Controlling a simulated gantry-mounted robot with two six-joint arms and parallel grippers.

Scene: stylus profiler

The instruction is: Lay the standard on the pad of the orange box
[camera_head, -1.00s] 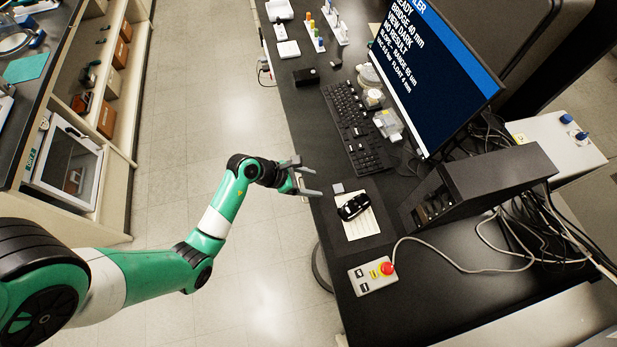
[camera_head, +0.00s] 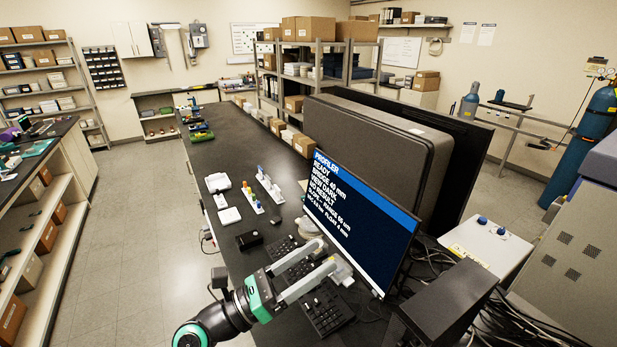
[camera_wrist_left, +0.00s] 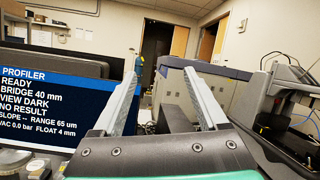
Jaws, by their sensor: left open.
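My left gripper (camera_head: 325,256) reaches in over the keyboard, in front of the monitor. Its two fingers are apart with nothing between them; they also show spread in the left wrist view (camera_wrist_left: 161,76). I cannot make out the standard or the orange box with its pad in either current view. My right gripper is not in view.
The keyboard (camera_head: 325,310) lies under my left gripper. The monitor (camera_head: 355,215) stands close to its right; it also shows in the wrist view (camera_wrist_left: 35,105). A small black box (camera_head: 249,240) and white holders (camera_head: 252,198) sit farther back on the dark bench (camera_head: 215,160).

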